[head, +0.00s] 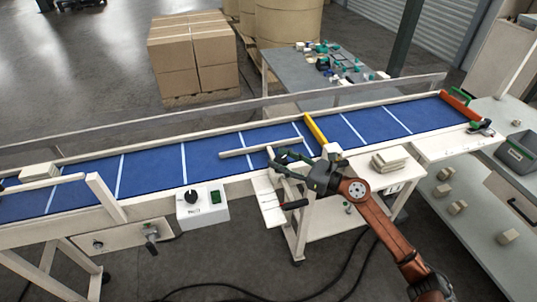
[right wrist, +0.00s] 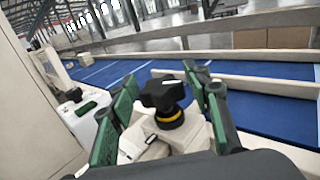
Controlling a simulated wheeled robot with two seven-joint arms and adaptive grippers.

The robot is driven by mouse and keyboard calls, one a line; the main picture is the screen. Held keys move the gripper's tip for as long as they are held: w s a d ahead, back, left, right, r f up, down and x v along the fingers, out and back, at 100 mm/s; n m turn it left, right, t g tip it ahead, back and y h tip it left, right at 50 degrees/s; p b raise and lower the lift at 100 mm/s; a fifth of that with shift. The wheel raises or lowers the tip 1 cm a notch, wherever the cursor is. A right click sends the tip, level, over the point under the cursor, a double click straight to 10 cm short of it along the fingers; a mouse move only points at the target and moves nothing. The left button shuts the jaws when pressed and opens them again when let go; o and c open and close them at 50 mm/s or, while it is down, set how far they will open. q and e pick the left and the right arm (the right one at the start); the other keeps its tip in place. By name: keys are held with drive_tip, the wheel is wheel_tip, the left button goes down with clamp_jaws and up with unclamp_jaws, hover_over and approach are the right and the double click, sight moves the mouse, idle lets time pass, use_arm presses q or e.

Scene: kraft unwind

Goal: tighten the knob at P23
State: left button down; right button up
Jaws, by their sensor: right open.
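A black lobed knob (right wrist: 163,96) with a yellow ring under it stands on a pale bracket beside the blue conveyor in the right wrist view. My right gripper (right wrist: 160,80) is open, with one green-padded finger on each side of the knob and visible gaps between. In the head view my right gripper (head: 277,162) reaches over the near conveyor edge and hides most of the knob. No P23 label is readable. My left gripper is not in view.
A pale guide bar (head: 262,147) and a yellow bar (head: 315,129) lie over the blue belt (head: 150,170). A white control box (head: 203,208) with a black dial hangs on the near side. Stacked pale blocks (head: 391,159) sit on a side shelf at right.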

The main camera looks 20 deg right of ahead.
drive_tip(key=x, duration=0.5)
drive_tip(key=shift+s, duration=0.1)
drive_tip(key=shift+f, duration=0.1)
clamp_jaws()
idle(0.3)
